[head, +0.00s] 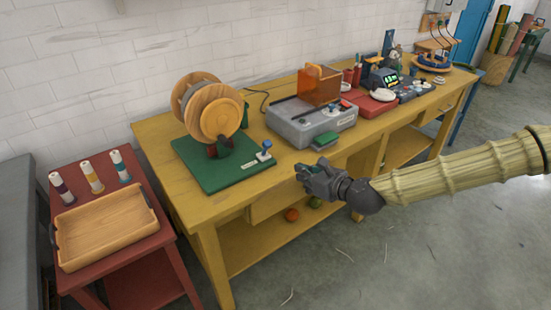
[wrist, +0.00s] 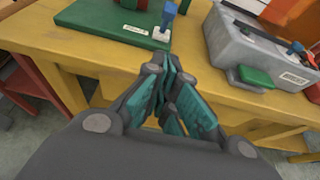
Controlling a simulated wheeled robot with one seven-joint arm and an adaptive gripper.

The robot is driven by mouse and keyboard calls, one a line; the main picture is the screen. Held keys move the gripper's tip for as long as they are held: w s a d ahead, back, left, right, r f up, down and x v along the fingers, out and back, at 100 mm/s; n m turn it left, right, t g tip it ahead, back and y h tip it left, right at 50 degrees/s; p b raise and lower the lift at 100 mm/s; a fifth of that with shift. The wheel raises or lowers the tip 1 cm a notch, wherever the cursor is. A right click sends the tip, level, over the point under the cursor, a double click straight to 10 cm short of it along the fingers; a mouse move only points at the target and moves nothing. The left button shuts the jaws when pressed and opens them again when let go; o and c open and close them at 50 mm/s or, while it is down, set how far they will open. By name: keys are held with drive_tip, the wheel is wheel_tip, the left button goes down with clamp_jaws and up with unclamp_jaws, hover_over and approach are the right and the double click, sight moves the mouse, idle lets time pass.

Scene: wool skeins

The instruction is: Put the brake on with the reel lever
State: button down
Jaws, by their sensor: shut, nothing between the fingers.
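The wooden reel (head: 212,108) stands on a green base plate (head: 213,178) on the yellow bench. A small lever with a blue knob (head: 265,147) rises from a white mount at the plate's right front corner. The lever also shows in the wrist view (wrist: 168,16), at the top, just beyond my fingers. My gripper (head: 303,173) is shut and empty, in front of the bench's front edge. It is to the right of the lever and apart from it. In the wrist view the teal-padded fingers (wrist: 172,75) are together and point toward the bench edge.
A grey machine (head: 312,122) with an orange hood (head: 320,86) and a green pad (head: 325,140) stands right of the reel. A red side table (head: 140,255) holds a wooden tray (head: 105,230) and thread spools (head: 92,177). Open floor lies before the bench.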

sight(265, 148)
idle(0.3)
drive_tip(key=x, duration=0.3)
drive_tip(key=p+x, duration=0.1)
drive_tip(key=x, duration=0.3)
drive_tip(key=r+x, duration=0.1)
drive_tip(key=x, duration=0.3)
drive_tip(key=shift+w+a, duration=0.15)
drive_tip(key=shift+w, duration=0.15)
drive_tip(key=shift+w+a+r+p, duration=0.2)
drive_tip(key=shift+w+a+p, duration=0.1)
drive_tip(key=shift+w, duration=0.1)
drive_tip(key=shift+w+a+r+p, duration=0.2)
drive_tip(key=shift+w+a, duration=0.1)
drive_tip(key=shift+w, duration=0.1)
drive_tip(key=shift+a, duration=0.15)
drive_tip(key=shift+r, duration=0.1)
